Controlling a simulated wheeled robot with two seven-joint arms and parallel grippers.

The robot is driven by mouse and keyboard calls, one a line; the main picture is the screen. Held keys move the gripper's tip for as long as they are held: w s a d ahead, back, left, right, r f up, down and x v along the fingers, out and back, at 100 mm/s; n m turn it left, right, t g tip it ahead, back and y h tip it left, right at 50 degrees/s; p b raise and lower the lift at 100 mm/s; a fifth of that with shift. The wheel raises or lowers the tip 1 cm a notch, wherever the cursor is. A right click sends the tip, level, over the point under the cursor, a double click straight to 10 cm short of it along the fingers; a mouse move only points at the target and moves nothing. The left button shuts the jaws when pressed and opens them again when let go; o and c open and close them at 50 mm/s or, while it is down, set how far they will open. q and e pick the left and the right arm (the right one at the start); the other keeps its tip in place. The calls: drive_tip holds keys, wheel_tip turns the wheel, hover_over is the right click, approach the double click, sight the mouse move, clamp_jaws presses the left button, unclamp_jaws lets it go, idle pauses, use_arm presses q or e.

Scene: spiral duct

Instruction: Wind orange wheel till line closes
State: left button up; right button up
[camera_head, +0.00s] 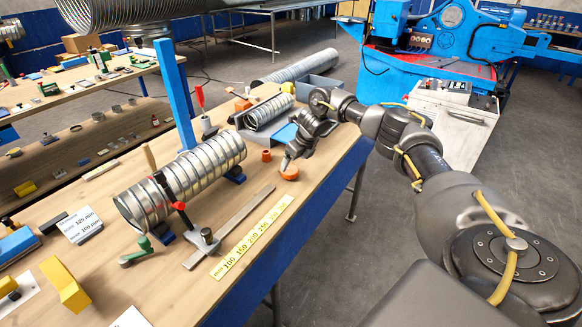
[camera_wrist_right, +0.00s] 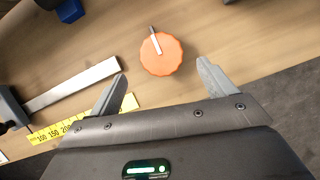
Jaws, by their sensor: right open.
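The orange wheel (camera_head: 289,173) lies on the wooden bench near its right edge, with a ribbed rim. In the right wrist view the wheel (camera_wrist_right: 161,54) has a pale pointer line on top, tilted toward the upper left. My right gripper (camera_wrist_right: 163,82) is open, its two fingers apart on either side just short of the wheel, not touching it. In the head view my right gripper (camera_head: 288,163) is just above the wheel and partly covers it. Any line that the pointer lines up with cannot be made out. My left gripper is not in view.
A ribbed metal duct (camera_head: 185,180) lies on the bench, with a red-handled clamp at its front. A flat metal bar (camera_head: 230,228) and a yellow number strip (camera_head: 250,240) lie nearby. A small orange piece (camera_head: 266,155) stands just left of the wheel.

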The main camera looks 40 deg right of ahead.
sight(291, 170)
drive_tip(key=x, duration=0.4)
drive_tip(key=shift+d+f+p, duration=0.1)
drive_tip(key=shift+f+p, duration=0.15)
drive_tip(key=shift+p, duration=0.05)
drive_tip(key=shift+w+f, duration=0.15)
drive_tip(key=shift+f, duration=0.15)
drive_tip(key=shift+w+f, duration=0.15)
drive_tip(key=shift+f, duration=0.2)
drive_tip(key=c, duration=1)
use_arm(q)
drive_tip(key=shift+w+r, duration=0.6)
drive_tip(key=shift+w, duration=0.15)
use_arm(e)
drive_tip(key=shift+o, duration=0.2)
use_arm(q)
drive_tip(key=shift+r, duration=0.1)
use_arm(e)
drive_tip(key=shift+m, duration=0.3)
